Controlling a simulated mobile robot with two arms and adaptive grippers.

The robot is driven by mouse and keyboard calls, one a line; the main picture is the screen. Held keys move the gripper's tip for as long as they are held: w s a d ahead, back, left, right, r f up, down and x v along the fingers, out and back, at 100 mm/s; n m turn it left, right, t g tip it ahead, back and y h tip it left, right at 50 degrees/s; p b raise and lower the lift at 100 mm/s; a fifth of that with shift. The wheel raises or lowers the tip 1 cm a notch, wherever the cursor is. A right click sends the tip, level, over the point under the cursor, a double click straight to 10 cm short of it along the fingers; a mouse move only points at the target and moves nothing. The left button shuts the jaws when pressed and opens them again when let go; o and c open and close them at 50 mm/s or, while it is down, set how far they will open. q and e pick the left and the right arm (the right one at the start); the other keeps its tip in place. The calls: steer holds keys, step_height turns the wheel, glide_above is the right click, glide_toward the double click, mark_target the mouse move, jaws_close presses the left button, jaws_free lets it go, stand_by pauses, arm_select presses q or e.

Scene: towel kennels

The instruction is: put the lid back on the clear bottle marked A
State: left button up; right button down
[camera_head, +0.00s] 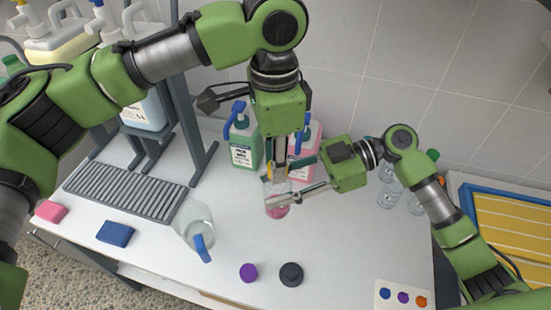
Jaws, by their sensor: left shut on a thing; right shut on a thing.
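A clear bottle (277,211) with pink liquid stands near the middle of the white table. I cannot read an A on it. My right gripper (271,200) comes in from the right and is shut on the bottle's upper part. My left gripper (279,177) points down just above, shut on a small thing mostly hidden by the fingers. Some orange-yellow shows there; I cannot tell if it is a lid or whether it touches the bottle. A purple cap (248,272) and a black cap (291,273) lie apart near the front edge.
A clear jug (197,228) is at left, by a grey grate (122,190). Clear bottles (387,195) stand at right. A dotted card (402,294) lies front right.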

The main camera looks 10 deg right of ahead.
arm_select(q)
steer(key=m, duration=0.5)
steer(key=shift+w, duration=0.1)
steer(key=m, duration=0.5)
steer(key=shift+w, duration=0.1)
steer(key=m, duration=0.5)
steer(key=shift+w+d, duration=0.1)
steer(key=shift+d, duration=0.05)
steer(key=m, duration=0.5)
steer(key=shift+d+m, duration=0.1)
steer(key=shift+m, duration=0.2)
steer(key=m, duration=0.6)
steer(key=shift+d+m, duration=0.15)
steer(key=shift+m, duration=0.25)
steer(key=m, duration=0.7)
steer(key=shift+d, duration=0.1)
steer(key=o, duration=0.7)
steer(key=shift+s, duration=0.2)
